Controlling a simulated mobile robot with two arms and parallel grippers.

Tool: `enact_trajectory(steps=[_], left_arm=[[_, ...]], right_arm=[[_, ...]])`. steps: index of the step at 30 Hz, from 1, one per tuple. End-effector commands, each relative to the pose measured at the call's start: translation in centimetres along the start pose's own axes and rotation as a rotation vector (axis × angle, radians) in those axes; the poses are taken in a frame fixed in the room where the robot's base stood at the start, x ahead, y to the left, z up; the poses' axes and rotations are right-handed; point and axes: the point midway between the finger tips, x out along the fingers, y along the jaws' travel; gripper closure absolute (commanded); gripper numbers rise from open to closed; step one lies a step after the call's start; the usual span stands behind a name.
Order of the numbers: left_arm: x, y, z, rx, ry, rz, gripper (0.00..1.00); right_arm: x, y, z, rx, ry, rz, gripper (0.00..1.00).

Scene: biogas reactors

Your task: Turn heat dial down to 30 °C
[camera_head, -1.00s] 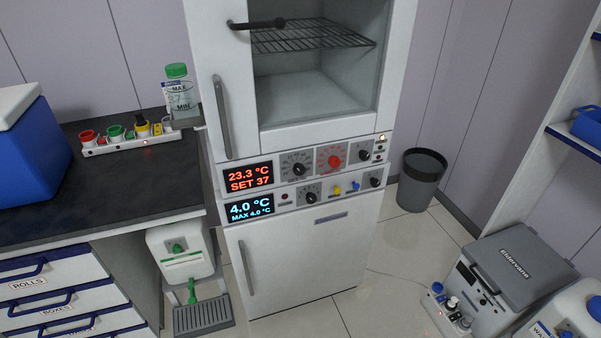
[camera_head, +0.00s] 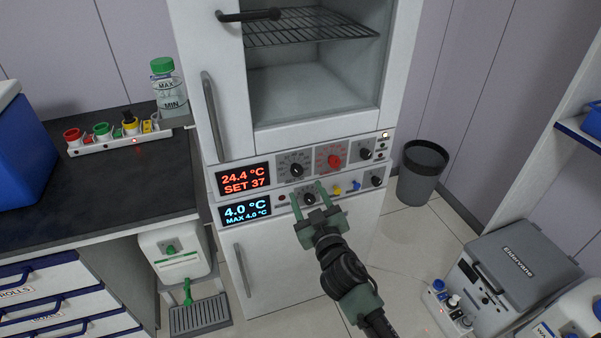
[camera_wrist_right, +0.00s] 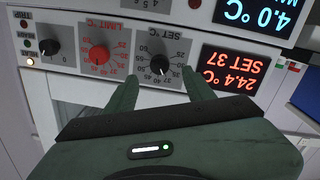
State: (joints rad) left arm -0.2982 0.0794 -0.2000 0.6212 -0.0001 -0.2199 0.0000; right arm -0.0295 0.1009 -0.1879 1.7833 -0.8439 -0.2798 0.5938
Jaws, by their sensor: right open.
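The heat dial is a black knob on a grey scale plate marked SET °C (camera_head: 296,169), on the upper control panel of the white cabinet. It shows upside down in the right wrist view (camera_wrist_right: 157,66). The orange display (camera_head: 243,180) beside it reads 24.4 °C, SET 37. My right gripper (camera_head: 307,190) is open and empty, in front of the panel just below the dial in the head view. In the wrist view its green fingertips (camera_wrist_right: 160,77) lie on either side of the dial, apparently not touching it. My left gripper is not in view.
A red LIMIT dial (camera_head: 334,161) sits right of the heat dial, with a smaller black knob (camera_head: 366,153) beyond it. The lower panel has a blue display (camera_head: 245,211) and more knobs. A vertical door handle (camera_head: 213,115) stands left, above the panel.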

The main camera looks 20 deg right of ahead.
Motion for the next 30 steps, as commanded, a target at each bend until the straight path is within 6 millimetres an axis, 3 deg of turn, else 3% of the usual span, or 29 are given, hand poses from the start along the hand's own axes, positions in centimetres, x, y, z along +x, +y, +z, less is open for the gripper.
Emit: enact_trajectory(steps=[15,26,27,30], left_arm=[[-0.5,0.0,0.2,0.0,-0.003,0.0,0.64],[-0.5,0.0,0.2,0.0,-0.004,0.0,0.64],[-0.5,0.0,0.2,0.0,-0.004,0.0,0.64],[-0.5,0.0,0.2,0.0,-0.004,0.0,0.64]], right_arm=[[6.9,0.1,-0.3,0.0,0.006,0.002,0.46],[7.7,0.1,-0.2,0.0,0.004,0.001,0.46],[7.7,0.1,-0.2,0.0,0.004,0.001,0.49],[7.7,0.1,-0.2,0.0,0.004,0.001,0.77]])
